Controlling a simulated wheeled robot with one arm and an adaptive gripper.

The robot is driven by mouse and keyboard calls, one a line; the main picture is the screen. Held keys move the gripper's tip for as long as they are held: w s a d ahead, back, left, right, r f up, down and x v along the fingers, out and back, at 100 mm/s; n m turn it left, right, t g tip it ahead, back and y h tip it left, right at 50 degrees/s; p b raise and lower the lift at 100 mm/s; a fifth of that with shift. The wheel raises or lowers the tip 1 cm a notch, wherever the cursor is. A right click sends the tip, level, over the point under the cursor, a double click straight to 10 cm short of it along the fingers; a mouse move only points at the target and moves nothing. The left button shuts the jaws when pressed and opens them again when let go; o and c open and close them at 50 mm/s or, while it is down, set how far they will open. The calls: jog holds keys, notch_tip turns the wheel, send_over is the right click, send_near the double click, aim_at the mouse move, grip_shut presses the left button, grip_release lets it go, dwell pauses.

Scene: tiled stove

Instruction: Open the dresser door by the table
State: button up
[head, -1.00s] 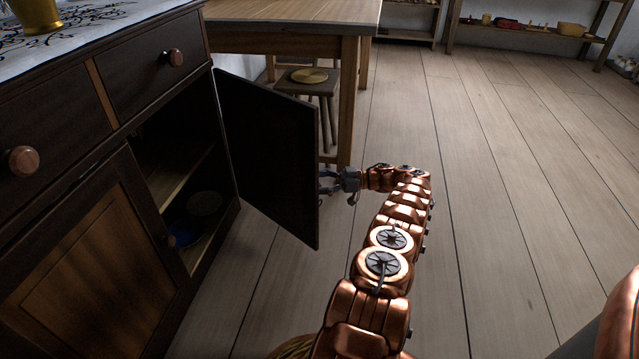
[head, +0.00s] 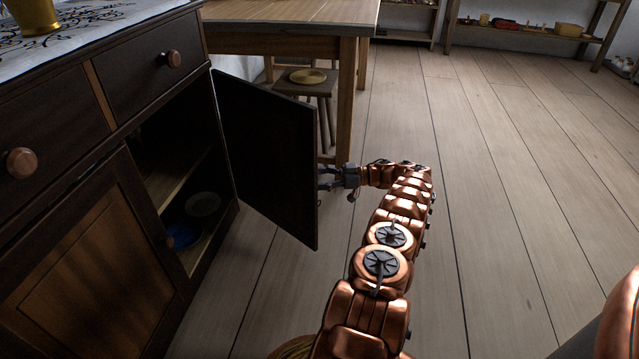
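The dresser (head: 108,128) stands on the left, dark wood with drawers above and doors below. Its far door (head: 268,155), the one by the table (head: 290,14), stands swung well open, with its dark inner face toward me. My gripper (head: 326,178) is at the door's free edge. Its fingertips are partly hidden behind the door, so I cannot tell whether they touch it or are shut on the knob, which is out of sight.
The open compartment holds a shelf, a blue dish (head: 183,236) and a grey dish (head: 203,205). The near door (head: 85,265) is closed. A stool (head: 304,86) with a yellow plate stands beyond the open door. The floor to the right is clear.

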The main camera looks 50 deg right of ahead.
notch_tip(320, 180, up, 8)
dwell(0.5)
jog(key=shift+c, duration=0.5)
